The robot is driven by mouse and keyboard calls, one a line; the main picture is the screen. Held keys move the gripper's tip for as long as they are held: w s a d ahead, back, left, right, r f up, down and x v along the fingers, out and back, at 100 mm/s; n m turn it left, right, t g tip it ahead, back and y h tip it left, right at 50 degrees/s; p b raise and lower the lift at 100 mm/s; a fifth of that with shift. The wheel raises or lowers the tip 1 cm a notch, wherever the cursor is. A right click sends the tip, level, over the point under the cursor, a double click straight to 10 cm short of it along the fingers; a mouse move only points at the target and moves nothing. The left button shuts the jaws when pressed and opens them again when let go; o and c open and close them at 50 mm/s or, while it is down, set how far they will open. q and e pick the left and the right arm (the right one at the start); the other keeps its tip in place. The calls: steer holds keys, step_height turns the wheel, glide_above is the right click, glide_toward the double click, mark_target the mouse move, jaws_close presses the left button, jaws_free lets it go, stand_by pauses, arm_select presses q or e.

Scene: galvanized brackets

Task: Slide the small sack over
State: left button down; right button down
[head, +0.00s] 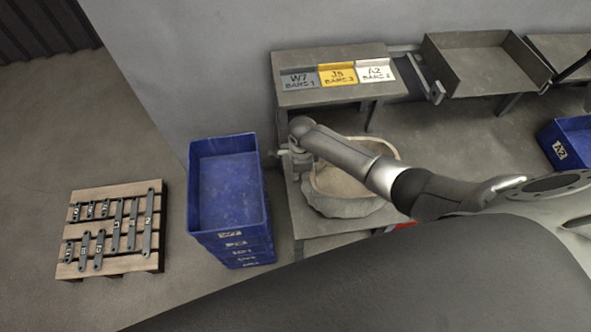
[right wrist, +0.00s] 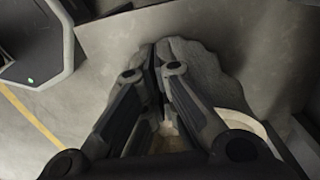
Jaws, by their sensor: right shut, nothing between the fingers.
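The small sack (head: 345,208) is grey with a wide open top and pale beige inside. It sits on the grey bench below the label shelf in the head view. My right arm crosses over it and hides part of its opening. My right gripper (head: 293,156) is at the sack's left rear edge, shut and empty. In the right wrist view the right gripper (right wrist: 160,84) points at the sack's crumpled grey side (right wrist: 208,72); I cannot tell whether the fingers touch it. My left gripper is not in view.
A stack of blue crates (head: 262,190) stands left of the bench (head: 308,247). A wooden pallet (head: 110,255) with several flat metal bars lies further left. A shelf (head: 300,97) with three labels is behind the sack, and a grey tray (head: 480,65) is at the back right.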

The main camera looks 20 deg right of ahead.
mark_target(313, 176)
steer(key=s+d+p, duration=0.1)
steer(key=p, duration=0.1)
steer(key=s+d+p, duration=0.1)
steer(key=d+p, duration=0.1)
steer(key=shift+s+d, duration=0.1)
steer(key=shift+d, duration=0.05)
steer(key=s+d, duration=0.2)
steer(key=d, duration=0.7)
steer(key=s+d, duration=0.2)
steer(key=d, duration=0.7)
steer(key=s+d+f, duration=0.1)
steer(key=s+d, duration=0.1)
steer(key=d, duration=0.8)
steer(key=shift+s, duration=0.3)
steer(key=s+d+b, duration=0.3)
steer(key=d+b, duration=0.4)
steer(key=d, duration=0.7)
steer(key=shift+s+r, duration=0.15)
steer(key=shift+r, duration=0.15)
steer(key=shift+a, duration=0.1)
